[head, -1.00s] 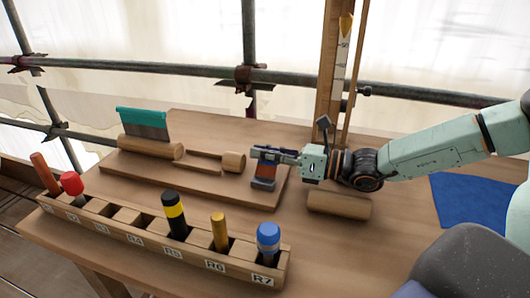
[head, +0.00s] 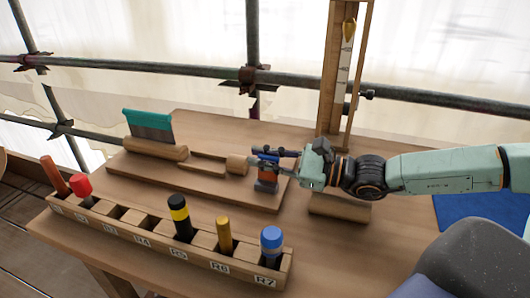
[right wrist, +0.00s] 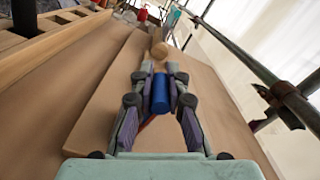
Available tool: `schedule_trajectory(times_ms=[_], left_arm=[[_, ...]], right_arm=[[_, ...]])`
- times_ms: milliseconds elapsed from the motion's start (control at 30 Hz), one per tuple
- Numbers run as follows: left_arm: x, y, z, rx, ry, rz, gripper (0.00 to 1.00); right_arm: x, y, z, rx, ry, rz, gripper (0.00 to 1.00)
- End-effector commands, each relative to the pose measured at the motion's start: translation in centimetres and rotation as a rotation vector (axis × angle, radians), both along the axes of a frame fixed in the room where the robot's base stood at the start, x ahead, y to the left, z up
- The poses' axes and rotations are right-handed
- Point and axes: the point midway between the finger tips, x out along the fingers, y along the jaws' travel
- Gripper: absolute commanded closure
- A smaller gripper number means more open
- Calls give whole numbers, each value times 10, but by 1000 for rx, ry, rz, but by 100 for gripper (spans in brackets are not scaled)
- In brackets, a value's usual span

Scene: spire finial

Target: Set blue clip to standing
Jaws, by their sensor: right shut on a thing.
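My right gripper (head: 268,157) reaches in from the right over the front right end of the wooden board (head: 215,192). In the right wrist view its fingers (right wrist: 161,85) are shut on the blue clip (right wrist: 159,97), a blue cylinder-like piece between them. In the head view the fingers mostly hide the clip. An orange piece (head: 267,174) on a dark foot shows just below the fingers, at the board's end. I cannot tell whether the clip touches it. My left gripper is not in view.
A slotted rack (head: 150,245) with several coloured tools stands in front. A teal-edged scraper (head: 150,125) is at the board's far left. A wooden block (head: 340,207) lies below my right wrist. A wooden post (head: 332,80) rises behind. A blue cloth (head: 480,218) lies at right.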

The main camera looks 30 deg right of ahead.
Motion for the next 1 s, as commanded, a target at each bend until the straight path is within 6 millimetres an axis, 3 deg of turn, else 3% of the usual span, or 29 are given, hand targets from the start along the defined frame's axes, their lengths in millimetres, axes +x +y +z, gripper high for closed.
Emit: schedule_trajectory(times_ms=[400, 900, 933, 1000], left_arm=[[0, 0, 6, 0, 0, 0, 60], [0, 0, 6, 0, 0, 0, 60], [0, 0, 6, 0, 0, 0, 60], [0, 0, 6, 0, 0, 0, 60]], right_arm=[[-5, 4, -3, -129, -97, -6, 100], [-6, 5, -3, -142, -105, -5, 100], [-6, 5, -4, -142, -105, -5, 84], [-6, 5, -3, -140, -105, -4, 78]])
